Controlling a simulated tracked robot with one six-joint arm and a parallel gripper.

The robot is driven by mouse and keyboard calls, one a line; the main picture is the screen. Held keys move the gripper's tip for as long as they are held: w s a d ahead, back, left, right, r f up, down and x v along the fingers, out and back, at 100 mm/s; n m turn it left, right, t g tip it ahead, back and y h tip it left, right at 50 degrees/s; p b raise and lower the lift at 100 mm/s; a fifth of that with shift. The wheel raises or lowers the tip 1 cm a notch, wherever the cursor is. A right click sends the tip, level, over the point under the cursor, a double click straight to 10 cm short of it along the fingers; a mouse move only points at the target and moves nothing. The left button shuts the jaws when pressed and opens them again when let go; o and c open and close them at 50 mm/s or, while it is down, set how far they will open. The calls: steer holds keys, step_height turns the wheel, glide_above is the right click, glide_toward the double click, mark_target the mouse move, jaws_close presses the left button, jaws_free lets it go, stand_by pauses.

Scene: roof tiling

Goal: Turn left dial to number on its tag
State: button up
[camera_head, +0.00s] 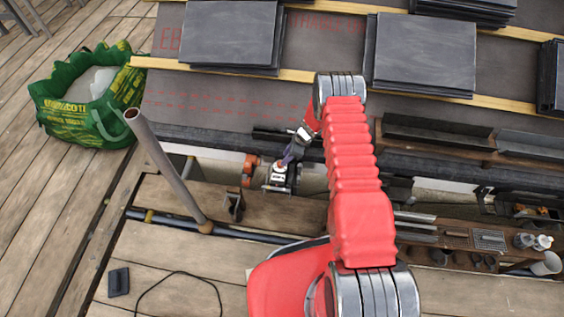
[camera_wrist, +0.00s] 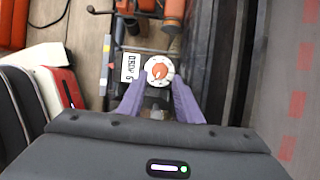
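A round white dial with an orange-red centre and dark marks on its rim (camera_wrist: 160,69) shows in the wrist view. It also shows small in the head view (camera_head: 281,164). A white tag with dark characters (camera_wrist: 130,67) lies just left of the dial in the wrist view; its text is sideways and too small to read surely. My gripper (camera_wrist: 160,82) is open, its two purple fingers apart on either side of the dial's near edge. I cannot tell whether they touch it. In the head view my gripper (camera_head: 294,151) is close above the dial. No second dial is clearly visible.
Orange-red cylinders (camera_wrist: 173,14) stand beyond the dial. The dark roof edge (camera_wrist: 215,50) runs close on the right in the wrist view. In the head view, a grey pole (camera_head: 165,165) rises left of the dial, and a tool shelf (camera_head: 460,238) lies to the right.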

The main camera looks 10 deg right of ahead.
steer(key=shift+x, duration=2.6)
steer(key=shift+c, duration=0.6)
steer(key=c, duration=0.6)
